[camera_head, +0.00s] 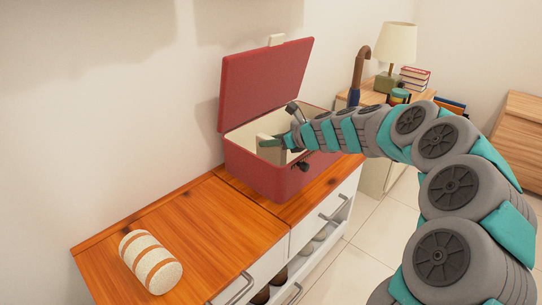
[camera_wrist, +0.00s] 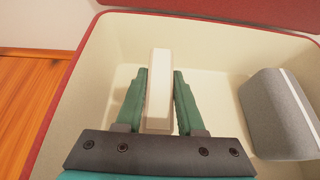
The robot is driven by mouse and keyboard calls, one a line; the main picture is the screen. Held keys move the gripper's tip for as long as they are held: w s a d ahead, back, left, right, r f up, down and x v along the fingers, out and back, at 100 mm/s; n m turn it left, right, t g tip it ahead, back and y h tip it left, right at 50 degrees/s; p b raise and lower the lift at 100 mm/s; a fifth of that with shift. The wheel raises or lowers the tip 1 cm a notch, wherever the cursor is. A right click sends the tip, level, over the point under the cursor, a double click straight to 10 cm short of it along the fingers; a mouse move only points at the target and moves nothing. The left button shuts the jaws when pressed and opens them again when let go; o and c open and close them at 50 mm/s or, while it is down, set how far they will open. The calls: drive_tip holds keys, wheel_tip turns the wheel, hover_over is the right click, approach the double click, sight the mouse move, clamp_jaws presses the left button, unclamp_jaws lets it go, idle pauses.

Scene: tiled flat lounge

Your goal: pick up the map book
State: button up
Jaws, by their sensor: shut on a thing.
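My gripper (camera_head: 270,142) reaches into an open red box (camera_head: 262,172) with a cream inside. In the wrist view, its two green fingers (camera_wrist: 160,73) are closed on the two long sides of a narrow cream block-shaped thing (camera_wrist: 159,60), which may be the map book; no title or cover print shows. Its pale side also shows in the head view (camera_head: 264,138). To the right inside the box is a grey thing (camera_wrist: 280,115) with a white stripe along it, leaning or lying by the wall. I cannot tell whether the held thing touches the box floor.
The box stands on a wooden-topped cabinet (camera_head: 185,225), its lid (camera_head: 265,82) raised near the wall. A striped cream and brown roll (camera_head: 151,262) lies at the front left. A lamp (camera_head: 396,45), red books (camera_head: 414,78) and an umbrella-like handle (camera_head: 359,68) stand behind.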

clamp_jaws()
idle(0.6)
drive_tip(key=shift+r, duration=0.1)
